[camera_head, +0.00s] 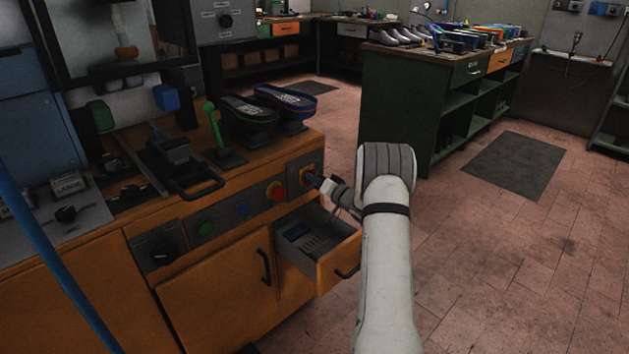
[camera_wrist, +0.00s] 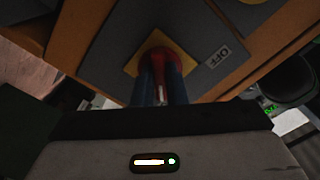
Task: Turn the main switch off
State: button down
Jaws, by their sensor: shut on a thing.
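The main switch is a red knob on a yellow square plate (camera_head: 305,169) at the right end of the orange bench's front panel. In the wrist view the red knob (camera_wrist: 158,54) sits at the top middle, with an "OFF" label (camera_wrist: 217,57) on the grey panel to its right. My gripper (camera_head: 313,180) reaches it from the right. Its two dark blue fingers (camera_wrist: 161,82) are shut on the red knob. The fingers hide much of the knob, so I cannot tell its exact turn angle.
A red button (camera_head: 275,191), a blue button (camera_head: 242,209) and a green button (camera_head: 206,228) lie left along the panel. An open drawer (camera_head: 333,269) juts out below the switch. A green-handled lever (camera_head: 211,118) stands on the bench top. The floor to the right is clear.

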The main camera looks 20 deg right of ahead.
jog(key=shift+n+b, duration=6.75)
jog(key=shift+n, duration=2.15)
jog(key=c, duration=1.5)
grip_release()
jog(key=shift+o, duration=0.2)
jog(key=p+v, duration=0.1)
jog(key=v, duration=0.6)
jog(key=shift+s+d+p, duration=0.2)
jog(key=shift+s+p, duration=0.15)
jog(key=shift+p, duration=0.05)
